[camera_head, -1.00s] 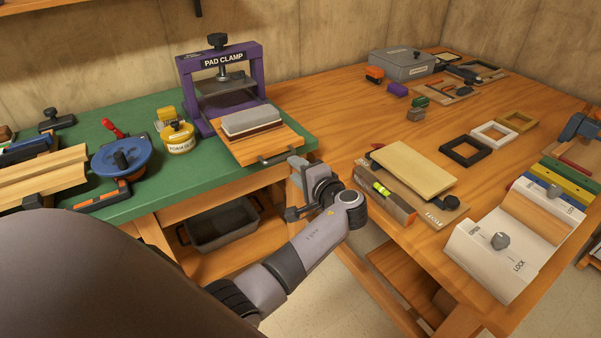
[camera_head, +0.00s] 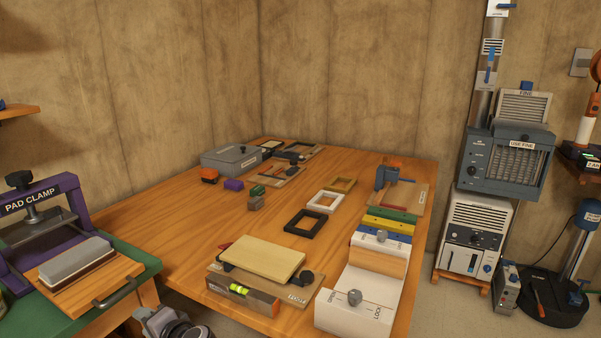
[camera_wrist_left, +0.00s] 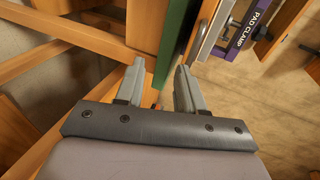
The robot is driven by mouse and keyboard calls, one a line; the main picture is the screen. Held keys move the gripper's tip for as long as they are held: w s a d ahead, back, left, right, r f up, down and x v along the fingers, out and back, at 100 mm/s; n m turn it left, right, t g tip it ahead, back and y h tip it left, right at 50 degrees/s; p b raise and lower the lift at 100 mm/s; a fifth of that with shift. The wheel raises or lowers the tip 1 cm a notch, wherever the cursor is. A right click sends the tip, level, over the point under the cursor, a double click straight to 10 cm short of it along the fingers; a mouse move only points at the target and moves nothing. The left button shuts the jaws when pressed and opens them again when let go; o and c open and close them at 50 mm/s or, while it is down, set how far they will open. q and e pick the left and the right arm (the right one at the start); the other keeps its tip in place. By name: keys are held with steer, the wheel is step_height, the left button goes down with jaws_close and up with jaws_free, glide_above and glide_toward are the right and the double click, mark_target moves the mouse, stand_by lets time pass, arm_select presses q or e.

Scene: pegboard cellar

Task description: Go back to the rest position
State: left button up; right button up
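My left gripper (camera_wrist_left: 159,67) shows in the left wrist view with its two grey fingers apart and nothing between them. The green bench edge and the purple pad clamp (camera_wrist_left: 246,28) lie beyond the fingertips. In the head view only part of my left wrist shows at the bottom edge, just below the board with the handle; the fingertips cannot be made out there. The pad clamp also stands at the far left of the head view (camera_head: 74,208), with a grey block on a wooden board (camera_head: 125,271) in front. My right gripper is not in view.
A wooden table (camera_head: 180,225) carries a tan board (camera_head: 263,259), a white lock fixture (camera_head: 352,305), several frames and a grey box (camera_head: 231,158). Grey machines (camera_head: 508,160) stand to the right. Floor shows between table and machines.

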arm_select(q)
steer(key=s+d+f+t+h, duration=0.1)
steer(key=s+d+f+h, duration=0.3)
steer(key=s+f, duration=0.25)
steer(key=s+d+f+t+h, duration=0.1)
steer(key=s+d+f+h, duration=0.2)
steer(key=s+f+h, duration=0.3)
steer(key=s+d+r+n+t+h, duration=0.1)
steer(key=s+d+h, duration=0.1)
steer(key=s+d, duration=0.2)
steer(key=s+d+r+n+h+p, duration=0.1)
steer(key=s+d+n+h, duration=0.1)
steer(key=s, duration=0.6)
steer(key=shift+s+d+t+h, duration=0.2)
steer(key=shift+d+t+h, duration=0.25)
steer(key=shift+d, duration=0.65)
